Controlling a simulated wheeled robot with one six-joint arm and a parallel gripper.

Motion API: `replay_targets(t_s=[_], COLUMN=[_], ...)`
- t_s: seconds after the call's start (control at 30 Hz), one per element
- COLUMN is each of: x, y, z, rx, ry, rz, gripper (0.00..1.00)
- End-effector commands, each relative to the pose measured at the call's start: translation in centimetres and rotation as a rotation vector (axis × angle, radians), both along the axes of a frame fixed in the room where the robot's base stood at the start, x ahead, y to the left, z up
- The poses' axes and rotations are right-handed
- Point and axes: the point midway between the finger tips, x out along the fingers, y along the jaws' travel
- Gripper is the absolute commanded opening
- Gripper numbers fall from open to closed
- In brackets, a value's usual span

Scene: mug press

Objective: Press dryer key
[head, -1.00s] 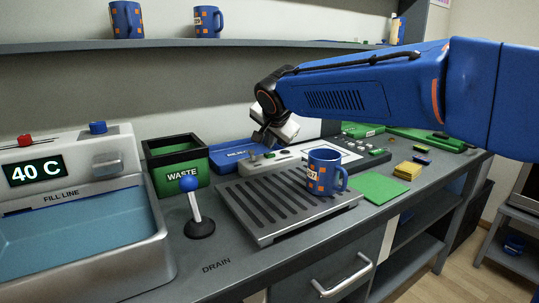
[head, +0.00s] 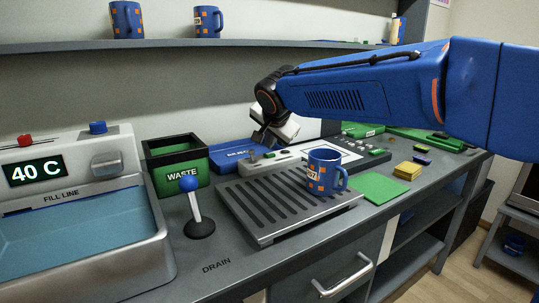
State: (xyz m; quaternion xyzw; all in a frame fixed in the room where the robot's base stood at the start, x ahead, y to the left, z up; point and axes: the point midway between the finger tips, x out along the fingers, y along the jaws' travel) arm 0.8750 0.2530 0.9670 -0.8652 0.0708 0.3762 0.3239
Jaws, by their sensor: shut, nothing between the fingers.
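My gripper (head: 262,139) points down over the left end of a light grey console (head: 290,158). Its fingertips are small and dark here, and they look shut and empty. A small knob or key (head: 253,157) and a grey key (head: 269,155) sit on the console's left end, just below the fingertips. I cannot tell whether the fingers touch either one. Green keys (head: 377,152) sit at the console's right end. No label reading dryer is legible. A blue mug with orange squares (head: 322,178) stands upright on the slatted metal rack (head: 255,236) in front of the console.
A green waste bin (head: 178,184) and a blue tray (head: 232,152) stand left of the console. A water basin (head: 75,240) is at far left. A green mat (head: 380,188) lies right of the rack.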

Motion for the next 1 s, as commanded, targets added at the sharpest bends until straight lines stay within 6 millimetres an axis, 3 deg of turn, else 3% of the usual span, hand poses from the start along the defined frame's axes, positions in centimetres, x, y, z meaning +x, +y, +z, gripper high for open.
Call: replay_targets(t_s=[1.0], x=[-0.01], y=[0.00], z=[-0.83], rx=[0.000], ry=[0.000], rz=[0.000], gripper=[0.00])
